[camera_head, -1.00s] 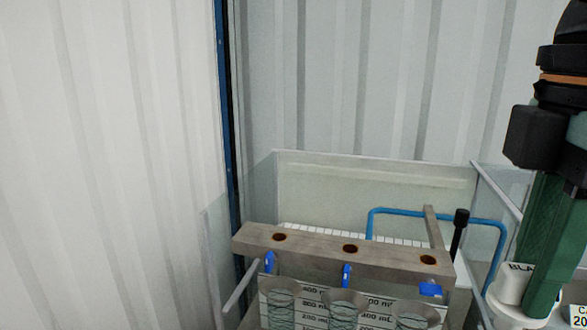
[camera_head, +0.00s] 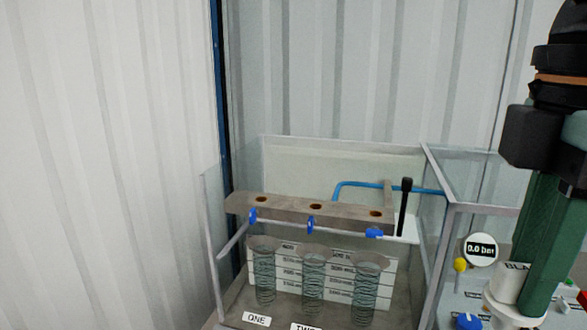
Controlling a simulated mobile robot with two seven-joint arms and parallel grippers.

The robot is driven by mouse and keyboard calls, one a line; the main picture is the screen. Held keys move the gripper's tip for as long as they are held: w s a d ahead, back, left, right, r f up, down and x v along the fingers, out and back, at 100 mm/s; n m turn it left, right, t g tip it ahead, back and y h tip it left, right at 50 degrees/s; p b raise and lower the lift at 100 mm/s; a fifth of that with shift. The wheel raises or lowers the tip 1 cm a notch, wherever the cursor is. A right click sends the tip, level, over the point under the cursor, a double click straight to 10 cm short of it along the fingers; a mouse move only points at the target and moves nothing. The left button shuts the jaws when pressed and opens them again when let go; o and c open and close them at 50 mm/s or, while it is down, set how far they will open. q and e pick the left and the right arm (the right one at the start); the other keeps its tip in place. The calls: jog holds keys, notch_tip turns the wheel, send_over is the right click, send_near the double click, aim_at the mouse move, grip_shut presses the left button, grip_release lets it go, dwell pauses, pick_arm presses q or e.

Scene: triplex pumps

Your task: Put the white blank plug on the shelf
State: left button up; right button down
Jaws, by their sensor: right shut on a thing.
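The white blank plug (camera_head: 502,293) is at the lower right of the head view. It is a white cylinder with a wider lower flange and black lettering, of which "BLA" shows. My right gripper (camera_head: 530,290) has green fingers pointing down and is shut on the plug; one finger covers part of it. The plug appears in front of a panel, and I cannot tell how far above it the plug is. I see no surface that is clearly the shelf. My left gripper is not in view.
A clear-walled tank (camera_head: 330,160) stands in the middle, with a holed grey bar (camera_head: 335,211), blue valves (camera_head: 311,224) and several coiled cylinders (camera_head: 313,275). A gauge reading 0.0 bar (camera_head: 481,248) and a yellow knob (camera_head: 460,265) are left of the plug. Corrugated walls stand behind.

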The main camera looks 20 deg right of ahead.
jog(key=shift+s, duration=0.3)
jog(key=w+a+f+m, duration=0.1)
jog(key=w+f+m, duration=0.35)
jog(key=f, duration=0.65)
jog(key=w+a+f+m, duration=0.25)
jog(key=w+f, duration=0.25)
jog(key=f, duration=0.5)
jog(key=w+a+f+m, duration=0.1)
jog(key=w+f+m, duration=0.35)
jog(key=f, duration=0.65)
jog(key=w+d+r+m, duration=0.1)
jog(key=d+r+m, duration=0.1)
jog(key=d, duration=0.5)
jog(key=w+d+r+m, duration=0.1)
jog(key=d+r+m, duration=0.1)
jog(key=d, duration=0.5)
jog(key=s+d+f+m, duration=0.3)
jog(key=s+d, duration=0.3)
jog(key=d, duration=0.1)
jog(key=shift+d, duration=0.25)
jog(key=shift+a+f, duration=0.2)
jog(key=shift+f, duration=0.1)
